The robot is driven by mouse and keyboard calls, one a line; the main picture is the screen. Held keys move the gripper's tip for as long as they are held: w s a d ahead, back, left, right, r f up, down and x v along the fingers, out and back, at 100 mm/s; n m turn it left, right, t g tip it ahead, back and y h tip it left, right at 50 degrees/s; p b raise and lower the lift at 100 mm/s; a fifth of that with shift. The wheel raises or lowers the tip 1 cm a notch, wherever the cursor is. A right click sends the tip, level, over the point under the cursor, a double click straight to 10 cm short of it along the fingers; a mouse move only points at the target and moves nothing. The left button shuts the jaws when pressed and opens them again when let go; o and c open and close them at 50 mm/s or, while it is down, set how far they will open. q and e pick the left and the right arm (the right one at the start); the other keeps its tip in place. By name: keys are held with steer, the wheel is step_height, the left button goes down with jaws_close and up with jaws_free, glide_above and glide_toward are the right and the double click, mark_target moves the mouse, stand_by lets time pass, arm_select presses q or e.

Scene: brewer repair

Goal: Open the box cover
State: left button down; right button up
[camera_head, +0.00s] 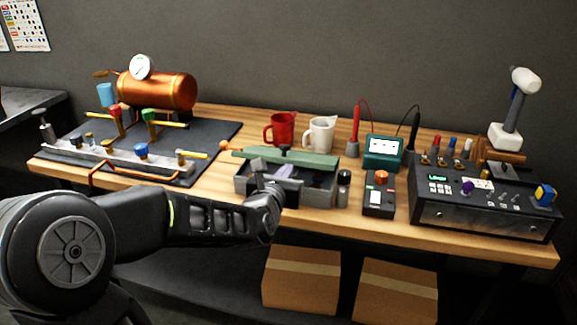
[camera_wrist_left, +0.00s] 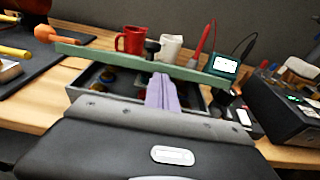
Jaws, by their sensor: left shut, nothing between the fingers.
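The grey box (camera_head: 318,198) stands near the front edge of the workbench, middle of the head view. Its green cover (camera_head: 315,160) lies across the back of the box, and much of the inside shows. In the left wrist view the cover (camera_wrist_left: 105,54) looks like a long bar above the far side of the box (camera_wrist_left: 82,94), with a black knob (camera_wrist_left: 152,46) beyond it. Dark and brown round items show inside the box. My left gripper (camera_head: 288,171) is over the box, its fingers (camera_wrist_left: 160,80) shut and empty, tips close to the cover; contact is unclear. My right gripper is out of view.
Red (camera_head: 280,129) and white (camera_head: 320,134) mugs stand behind the box. A small dark bottle (camera_head: 344,188), a teal meter (camera_head: 383,151) and a handheld device (camera_head: 379,194) are to its right. An orange-tipped screwdriver (camera_head: 224,144) lies by its left end.

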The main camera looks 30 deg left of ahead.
arm_select(q)
steer(key=shift+w+a+f, duration=0.1)
steer(key=shift+w+a, duration=0.1)
steer(key=shift+w, duration=0.4)
